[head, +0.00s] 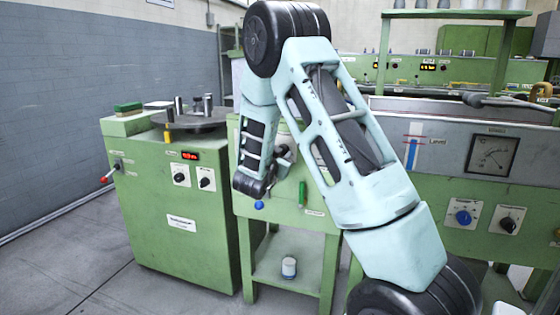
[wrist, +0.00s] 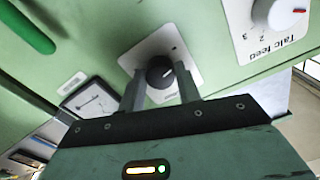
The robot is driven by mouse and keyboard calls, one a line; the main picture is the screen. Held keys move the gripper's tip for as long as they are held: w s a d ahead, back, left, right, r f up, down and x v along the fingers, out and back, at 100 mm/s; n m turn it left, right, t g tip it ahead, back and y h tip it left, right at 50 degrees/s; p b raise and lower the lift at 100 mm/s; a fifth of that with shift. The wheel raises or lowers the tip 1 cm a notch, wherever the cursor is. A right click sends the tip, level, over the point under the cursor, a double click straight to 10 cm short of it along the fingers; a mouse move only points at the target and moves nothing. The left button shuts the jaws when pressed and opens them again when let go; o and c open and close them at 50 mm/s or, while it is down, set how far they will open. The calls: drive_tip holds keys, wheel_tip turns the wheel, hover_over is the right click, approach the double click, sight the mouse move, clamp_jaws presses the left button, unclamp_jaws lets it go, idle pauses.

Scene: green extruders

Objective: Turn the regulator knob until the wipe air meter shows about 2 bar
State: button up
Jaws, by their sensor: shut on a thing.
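The regulator knob (wrist: 160,68) is a small black round knob with a white pointer line, on a pale square plate on a green panel in the wrist view. My gripper (wrist: 160,77) has one finger on each side of it and is shut on it. A meter (wrist: 93,100) with a white face and dark needle sits left of the knob, seen at a slant; its scale and label are too small to read. In the head view my gripper (head: 281,158) is at the green cabinet's front, and my arm and gripper hide the knob.
A Talc feed dial (wrist: 288,12) is close by in the wrist view, at upper right. A green handle (head: 302,193) and a blue knob (head: 259,205) are near my gripper. A larger gauge (head: 494,155) is on the right machine. A pot (head: 289,267) stands on the low shelf.

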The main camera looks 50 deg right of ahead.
drive_tip(key=m+b, duration=1.9)
drive_tip(key=b, duration=0.3)
drive_tip(key=shift+m, duration=0.4)
drive_tip(key=o, duration=1)
drive_tip(key=shift+r, duration=0.1)
drive_tip(key=shift+a, duration=0.1)
drive_tip(key=p+v, duration=0.5)
drive_tip(key=v, duration=1.2)
drive_tip(key=shift+s+a, duration=0.15)
